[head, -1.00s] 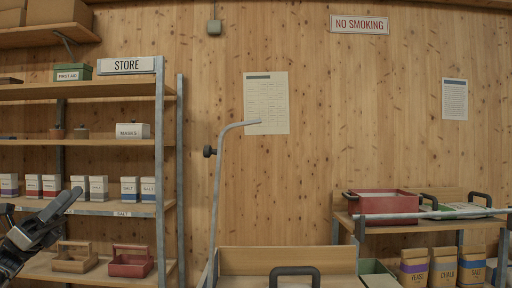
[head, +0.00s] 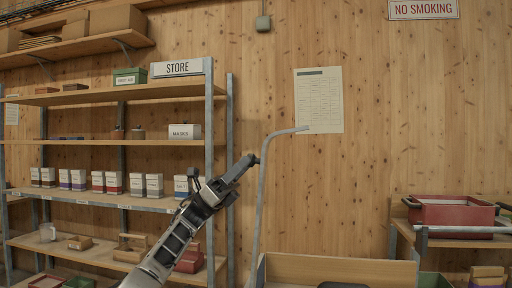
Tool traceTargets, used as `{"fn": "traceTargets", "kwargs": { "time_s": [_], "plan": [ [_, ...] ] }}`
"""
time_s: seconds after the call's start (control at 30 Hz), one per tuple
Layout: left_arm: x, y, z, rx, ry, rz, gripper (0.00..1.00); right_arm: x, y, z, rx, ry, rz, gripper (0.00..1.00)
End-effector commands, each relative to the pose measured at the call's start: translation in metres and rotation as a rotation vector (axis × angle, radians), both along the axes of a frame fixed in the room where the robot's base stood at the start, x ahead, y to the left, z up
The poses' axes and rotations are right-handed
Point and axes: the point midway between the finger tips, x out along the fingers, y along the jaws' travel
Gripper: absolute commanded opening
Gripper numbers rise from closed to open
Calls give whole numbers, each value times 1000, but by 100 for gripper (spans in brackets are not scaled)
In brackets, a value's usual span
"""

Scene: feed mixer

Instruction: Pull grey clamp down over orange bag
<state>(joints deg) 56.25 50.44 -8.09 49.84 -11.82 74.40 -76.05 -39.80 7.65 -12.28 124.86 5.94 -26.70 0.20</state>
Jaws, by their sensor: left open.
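A grey bent bar (head: 262,200), which may be the clamp, rises upright behind the wooden-sided bin (head: 340,270) and bends to the right at its top. My left gripper (head: 250,162) is open, with its fingertips at the bar's left side, where the dark knob sits. They overlap the knob in the picture, and I cannot tell whether they touch it. The knob itself is mostly hidden. No orange bag shows. My right gripper is not in view.
A store shelf (head: 190,88) with boxes and wooden caddies stands at left, behind my left arm. A red tray (head: 450,214) sits on a bench at right, with a grey rail in front.

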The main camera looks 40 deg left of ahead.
Motion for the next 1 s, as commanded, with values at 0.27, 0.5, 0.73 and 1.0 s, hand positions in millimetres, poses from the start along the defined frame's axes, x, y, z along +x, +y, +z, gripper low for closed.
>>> {"fn": "traceTargets", "kwargs": {
  "time_s": [0.27, 0.5, 0.73, 1.0],
  "plan": [
    [12, -22, 26, 0, 1, -1, 49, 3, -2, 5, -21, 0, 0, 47],
    [14, -25, 28, 1, 1, 1, 49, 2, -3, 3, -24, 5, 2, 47],
    [14, -25, 28, 1, 1, -1, 21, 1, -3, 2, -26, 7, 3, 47],
    [15, -26, 28, 6, 4, 2, 0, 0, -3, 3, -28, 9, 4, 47]
  ]
}}
